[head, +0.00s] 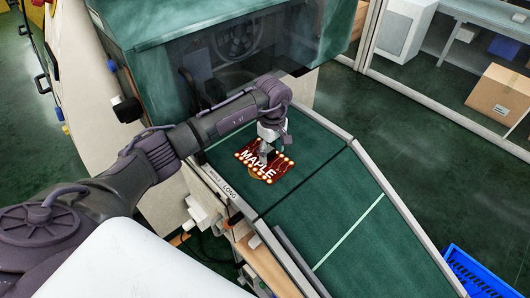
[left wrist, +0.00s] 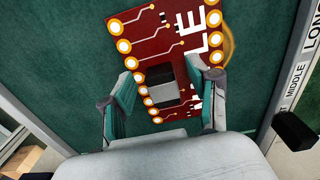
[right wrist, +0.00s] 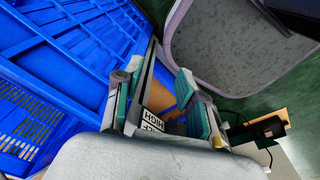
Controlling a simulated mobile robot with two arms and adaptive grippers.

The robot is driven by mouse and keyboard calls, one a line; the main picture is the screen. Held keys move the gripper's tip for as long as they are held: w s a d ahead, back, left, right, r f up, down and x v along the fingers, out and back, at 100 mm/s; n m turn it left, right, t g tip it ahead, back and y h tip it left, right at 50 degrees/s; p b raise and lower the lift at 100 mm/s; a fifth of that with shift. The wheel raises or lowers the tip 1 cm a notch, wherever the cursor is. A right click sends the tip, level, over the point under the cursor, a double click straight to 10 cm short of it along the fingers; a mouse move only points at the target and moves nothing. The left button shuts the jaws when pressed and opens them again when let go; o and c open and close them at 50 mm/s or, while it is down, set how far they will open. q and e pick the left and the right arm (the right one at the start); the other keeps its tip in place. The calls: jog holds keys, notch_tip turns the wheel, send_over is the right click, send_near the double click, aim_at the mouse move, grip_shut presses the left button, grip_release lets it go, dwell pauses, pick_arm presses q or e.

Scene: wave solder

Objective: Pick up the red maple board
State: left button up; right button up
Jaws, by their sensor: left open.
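The red maple board (head: 265,163), with white "MAPLE" lettering and gold-ringed holes along its edges, lies on the green conveyor belt (head: 325,215) in the head view. It also shows in the left wrist view (left wrist: 150,50), with a dark and grey block on it between the fingers. My left gripper (head: 266,150) is over the board. In the left wrist view its two fingers (left wrist: 160,88) are apart, one on each side of the block. I cannot tell whether they touch it. My right gripper (right wrist: 155,85) shows only in the right wrist view, fingers apart with nothing seen held.
A green machine hood (head: 210,40) stands over the belt's far end. A pale rail (head: 400,215) runs along the belt's right side. A blue crate (head: 470,272) is at the lower right, and large in the right wrist view (right wrist: 60,60). A cardboard box (head: 497,97) stands farther right.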

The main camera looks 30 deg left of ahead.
pick_arm(q)
jog(key=shift+f, duration=0.35)
grip_shut()
jog(key=shift+r, duration=0.15)
